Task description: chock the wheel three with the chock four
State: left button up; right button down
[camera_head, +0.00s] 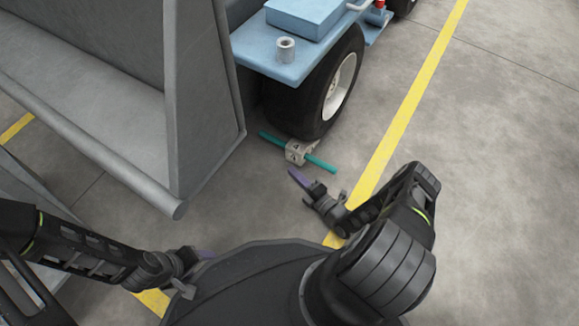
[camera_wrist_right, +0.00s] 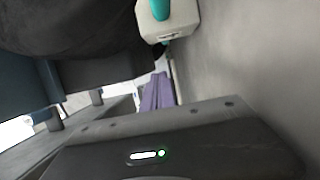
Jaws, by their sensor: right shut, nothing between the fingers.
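A black tyre with a white rim (camera_head: 342,84) stands under the light blue vehicle at the top. A pale chock (camera_head: 297,151) with a teal bar (camera_head: 321,163) through it sits on the floor at the tyre's near side, very close to it; I cannot tell whether they touch. The chock shows at the top of the right wrist view (camera_wrist_right: 168,22). My right gripper (camera_head: 294,175), with purple fingers, is shut and empty, just short of the chock and apart from it. My left gripper (camera_head: 205,254) is low at left, partly hidden; its fingers cannot be judged.
A big grey metal frame (camera_head: 205,100) with a round lower bar (camera_head: 100,160) stands left of the tyre. The light blue vehicle deck (camera_head: 262,56) overhangs the tyre. A yellow floor line (camera_head: 410,100) runs along the right. The floor (camera_head: 500,170) to the right is clear.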

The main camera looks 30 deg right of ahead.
jog(key=p+v, duration=0.1)
jog(key=v, duration=0.5)
jog(key=shift+a, duration=0.1)
dwell(0.3)
